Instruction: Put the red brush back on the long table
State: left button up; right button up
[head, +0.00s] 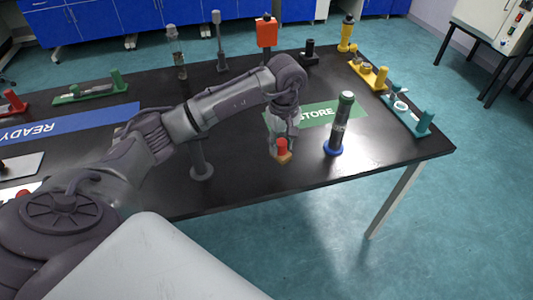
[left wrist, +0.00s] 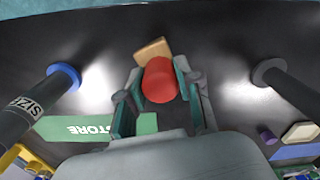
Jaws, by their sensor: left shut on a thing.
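The red brush has a red round handle (head: 282,146) and a pale wooden block (head: 284,157) at its lower end. It is upright near the front edge of the long black table (head: 245,165). My left gripper (head: 284,132) points down over it and is shut on the red handle. In the left wrist view the red handle (left wrist: 160,80) sits between the two fingers, and the wooden block (left wrist: 153,50) shows beyond it. The block is at or very near the table top; I cannot tell if it touches. My right gripper is not in view.
A dark cylinder with a blue base (head: 333,148) stands close to the right. A grey post (head: 201,165) stands to the left. The green STORE mat (head: 350,112) lies behind. Yellow (head: 370,75) and teal (head: 408,112) holders line the right end. Bare table lies around the brush.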

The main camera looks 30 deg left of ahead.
pick_arm(q)
jog(key=a+f, duration=0.1)
jog(key=a, duration=0.2)
jog(key=a+f, duration=0.1)
jog(key=shift+s+a+f+p, duration=0.2)
jog(key=shift+a+f+p, duration=0.05)
jog(key=shift+f+p, duration=0.1)
notch_tip(320, 180, down, 4)
jog(key=shift+r+p, duration=0.15)
jog(key=shift+p, duration=0.45)
jog(key=shift+f, duration=0.3)
jog(key=o, duration=1.1)
jog(key=shift+r, duration=0.25)
jog(key=shift+w+r, duration=0.1)
jog(key=shift+r, duration=0.15)
notch_tip(320, 180, up, 11)
jog(key=b, duration=0.2)
jog(key=shift+r+b, duration=0.15)
jog(key=shift+b, duration=0.15)
